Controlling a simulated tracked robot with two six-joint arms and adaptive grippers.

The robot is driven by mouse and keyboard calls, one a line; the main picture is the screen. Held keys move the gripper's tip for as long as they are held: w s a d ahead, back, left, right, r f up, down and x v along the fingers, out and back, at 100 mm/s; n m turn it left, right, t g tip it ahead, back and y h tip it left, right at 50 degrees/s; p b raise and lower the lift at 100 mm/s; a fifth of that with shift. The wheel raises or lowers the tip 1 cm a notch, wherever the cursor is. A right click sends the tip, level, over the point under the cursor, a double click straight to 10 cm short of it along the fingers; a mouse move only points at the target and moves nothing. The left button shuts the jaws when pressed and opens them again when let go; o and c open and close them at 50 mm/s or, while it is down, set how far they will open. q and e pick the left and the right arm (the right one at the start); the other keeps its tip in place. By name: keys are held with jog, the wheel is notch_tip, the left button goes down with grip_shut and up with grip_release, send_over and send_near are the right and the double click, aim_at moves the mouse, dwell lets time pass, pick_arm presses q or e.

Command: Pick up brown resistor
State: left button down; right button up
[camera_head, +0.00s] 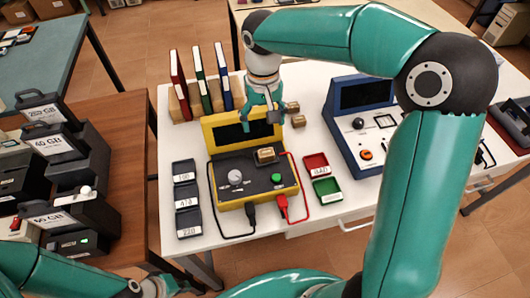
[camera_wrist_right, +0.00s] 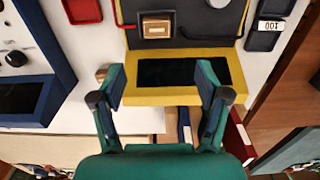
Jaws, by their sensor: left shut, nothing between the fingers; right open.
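Three small brown blocks that look like resistors are in the head view. One resistor (camera_head: 265,155) lies on the black panel of the yellow tester (camera_head: 225,201), and also shows in the right wrist view (camera_wrist_right: 156,28). Two other brown resistors (camera_head: 292,107) (camera_head: 298,121) lie on the white table behind the tester, to the right of my right gripper. My right gripper (camera_head: 262,116) is open and empty, pointing down over the tester's raised screen; its spread fingers also show in the right wrist view (camera_wrist_right: 162,85). My left gripper (camera_head: 165,288) is shut and empty at the bottom left.
A blue tester (camera_head: 345,122) stands to the right. A red tray (camera_head: 315,165) and a green tray (camera_head: 327,190) lie between the testers. Dark labelled trays (camera_head: 186,197) line the table's left side. Upright binders (camera_head: 202,78) stand at the back left. Black cases (camera_head: 60,140) fill the brown table.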

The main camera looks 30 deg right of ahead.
send_over(265, 149)
jog(key=f, duration=0.6)
jog(key=shift+s+a+f, duration=0.1)
jog(key=shift+s+a, duration=0.1)
jog(key=shift+w+d+f+p, duration=0.15)
jog(key=shift+f+p, duration=0.5)
jog(key=shift+f, duration=1.95)
jog(key=shift+c, duration=0.3)
jog(key=c, duration=1.1)
